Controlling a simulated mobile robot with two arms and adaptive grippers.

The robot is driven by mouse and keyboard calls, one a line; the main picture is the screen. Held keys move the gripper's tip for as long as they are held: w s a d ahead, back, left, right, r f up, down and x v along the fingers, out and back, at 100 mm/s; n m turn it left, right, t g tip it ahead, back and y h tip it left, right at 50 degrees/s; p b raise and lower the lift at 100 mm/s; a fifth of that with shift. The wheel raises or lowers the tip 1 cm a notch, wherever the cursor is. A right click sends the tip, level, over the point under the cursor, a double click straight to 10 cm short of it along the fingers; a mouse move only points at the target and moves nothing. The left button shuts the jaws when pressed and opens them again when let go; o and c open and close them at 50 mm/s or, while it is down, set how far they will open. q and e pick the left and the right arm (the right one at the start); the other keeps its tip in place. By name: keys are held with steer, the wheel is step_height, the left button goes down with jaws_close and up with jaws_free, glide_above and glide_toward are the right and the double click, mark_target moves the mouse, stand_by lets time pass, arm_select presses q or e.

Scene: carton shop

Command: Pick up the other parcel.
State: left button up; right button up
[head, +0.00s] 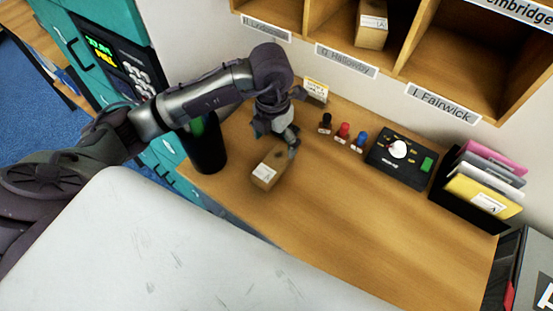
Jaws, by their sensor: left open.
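A small brown cardboard parcel (270,168) with a white label lies on the wooden counter (340,215), near its left part. My left gripper (282,143) is open and points down at the parcel's far end. It partly hides that end, and I cannot tell whether the fingers touch the parcel. Another parcel (372,30) with a white label sits in the pigeonhole above the "G. Hallowby" name plate. My right gripper is not in view.
A black cup-like bin (205,145) stands left of the parcel. Behind are a small card (315,91), stamps with a red one (343,131), a black tray (400,155) and a file holder (480,185). The counter's front middle is clear.

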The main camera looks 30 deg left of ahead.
mark_target(271, 165)
arm_select(q)
steer(key=f+b, duration=0.3)
steer(key=f, duration=0.2)
steer(key=f+b, duration=0.2)
steer(key=f, duration=0.1)
steer(key=shift+s+a+f+b, duration=0.1)
steer(key=shift+a+f+b, duration=0.1)
steer(key=shift+a+b, duration=0.2)
steer(key=shift+f, duration=0.4)
steer(key=f+b, duration=0.2)
steer(key=f, duration=0.1)
steer(key=f+b, duration=0.1)
steer(key=shift+a+f, duration=0.25)
steer(key=shift+a, duration=0.05)
steer(key=shift+w+r, duration=0.1)
steer(key=shift+w, duration=0.1)
steer(key=shift+c, duration=0.3)
steer(key=c, duration=1.3)
